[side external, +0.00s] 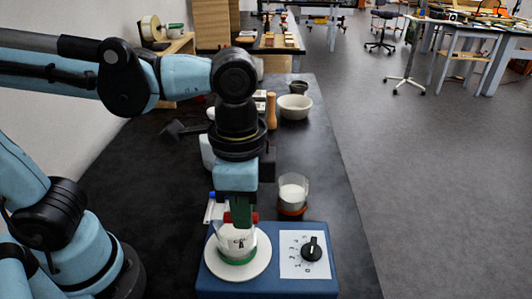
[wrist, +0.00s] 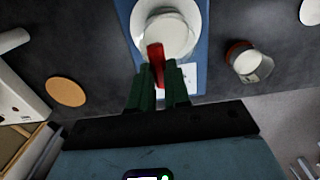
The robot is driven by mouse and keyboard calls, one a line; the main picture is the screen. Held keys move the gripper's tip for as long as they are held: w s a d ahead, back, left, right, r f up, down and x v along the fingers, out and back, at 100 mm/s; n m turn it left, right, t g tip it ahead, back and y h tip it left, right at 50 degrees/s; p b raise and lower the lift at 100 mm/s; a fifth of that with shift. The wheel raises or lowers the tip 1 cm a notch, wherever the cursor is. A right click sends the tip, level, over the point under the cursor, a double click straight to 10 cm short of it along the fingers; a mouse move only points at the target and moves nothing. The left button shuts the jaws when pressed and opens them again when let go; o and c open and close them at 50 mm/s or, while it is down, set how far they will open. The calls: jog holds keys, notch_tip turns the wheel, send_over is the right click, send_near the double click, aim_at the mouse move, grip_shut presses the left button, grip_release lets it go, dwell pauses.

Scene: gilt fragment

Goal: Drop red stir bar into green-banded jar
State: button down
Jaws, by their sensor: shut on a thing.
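My gripper (side external: 240,208) has green fingers and points straight down. It is shut on the red stir bar (wrist: 155,53), which sticks out past the fingertips in the wrist view. In the side view the red stir bar (side external: 255,217) shows at the fingers, at the jar's mouth height. The green-banded jar (side external: 238,243) stands upright on the round white plate of the stirrer, directly below my gripper. It also shows in the wrist view (wrist: 172,35), with the bar's end over its opening. I cannot tell whether the bar's lower end is inside the rim.
The blue stirrer (side external: 212,284) carries a black knob (side external: 312,249) at its right. An orange-banded jar (side external: 292,193) with white contents stands behind it. A white bowl (side external: 295,106) and a wooden pestle-like piece (side external: 271,110) are farther back. The bench's right strip is clear.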

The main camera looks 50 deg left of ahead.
jog(key=shift+f, duration=0.65)
jog(key=c, duration=1)
grip_release()
jog(key=shift+r, duration=0.1)
notch_tip(320, 180, up, 12)
jog(key=w+a+f+n+t, duration=0.2)
jog(key=a+f+n, duration=0.1)
jog(key=a+f, duration=0.1)
jog(key=w+a+f+n+t, duration=0.2)
jog(key=a+f+n, duration=0.1)
jog(key=a, duration=0.3)
jog(key=w+a+f+n+t, duration=0.2)
jog(key=a+f+n+t, duration=0.1)
jog(key=a+f, duration=0.2)
jog(key=shift+w+a+f, duration=0.3)
jog(key=shift+w+f, duration=0.1)
jog(key=shift+f, duration=0.15)
